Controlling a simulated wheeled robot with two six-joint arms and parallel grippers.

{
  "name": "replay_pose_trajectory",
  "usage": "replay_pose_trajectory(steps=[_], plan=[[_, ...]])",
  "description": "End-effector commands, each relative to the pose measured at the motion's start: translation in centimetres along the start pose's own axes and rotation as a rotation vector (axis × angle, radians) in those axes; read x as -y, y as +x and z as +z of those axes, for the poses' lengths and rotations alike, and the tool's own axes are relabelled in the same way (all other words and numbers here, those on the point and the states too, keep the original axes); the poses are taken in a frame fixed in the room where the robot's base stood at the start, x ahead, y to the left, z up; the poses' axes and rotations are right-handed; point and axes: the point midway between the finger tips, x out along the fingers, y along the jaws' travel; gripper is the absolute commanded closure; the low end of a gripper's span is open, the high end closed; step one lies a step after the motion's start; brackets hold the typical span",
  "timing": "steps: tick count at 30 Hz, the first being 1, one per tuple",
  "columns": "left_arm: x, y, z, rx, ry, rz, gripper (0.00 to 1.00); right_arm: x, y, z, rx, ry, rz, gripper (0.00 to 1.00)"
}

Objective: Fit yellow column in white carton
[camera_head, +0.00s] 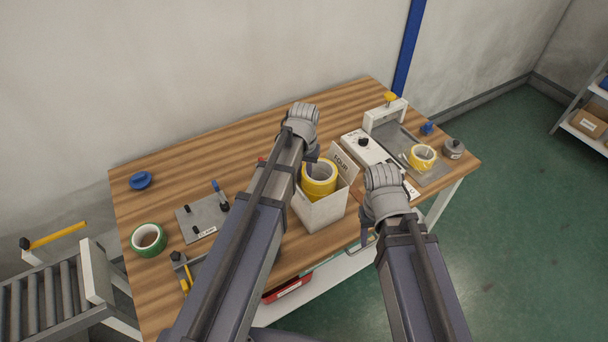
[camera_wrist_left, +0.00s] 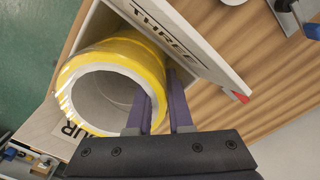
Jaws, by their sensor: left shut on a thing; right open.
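The yellow column (camera_head: 318,188), a stack of yellow tape with a pale hollow core, stands upright in the mouth of the white carton (camera_head: 320,213), its top above the rim. How deep it sits is hidden. The carton's flaps are open. My left gripper (camera_head: 309,172) is shut on the column's wall. In the left wrist view my left gripper (camera_wrist_left: 162,98) has one finger inside the hollow of the yellow column (camera_wrist_left: 110,52) and one outside, beside the white carton's flap (camera_wrist_left: 190,45). My right gripper (camera_head: 367,234) is open and empty, right of the carton, partly hidden by its wrist.
A green roll (camera_head: 148,239), a blue ring (camera_head: 141,180) and a grey plate (camera_head: 203,219) lie at the left. The back of the wooden table is clear.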

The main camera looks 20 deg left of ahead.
Motion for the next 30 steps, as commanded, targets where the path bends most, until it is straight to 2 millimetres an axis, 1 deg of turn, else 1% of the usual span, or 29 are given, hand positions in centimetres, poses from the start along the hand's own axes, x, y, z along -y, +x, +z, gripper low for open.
replay_pose_trajectory(steps=[11,21,29,30], plan=[[-0.01,0.09,0.0,0.0,0.0,0.0,1.0,0.01,0.09,-0.01,0.0,0.0,0.0,0.5],[-0.01,0.84,0.0,0.0,0.0,0.0,1.0,0.08,0.84,-0.05,0.0,0.0,0.0,0.5],[-0.01,0.82,0.0,0.0,0.0,0.0,1.0,0.08,0.81,-0.05,0.0,0.0,0.0,0.5],[-0.01,0.82,0.0,0.0,0.0,0.0,0.78,0.08,0.81,-0.05,0.0,0.0,0.0,0.5]])
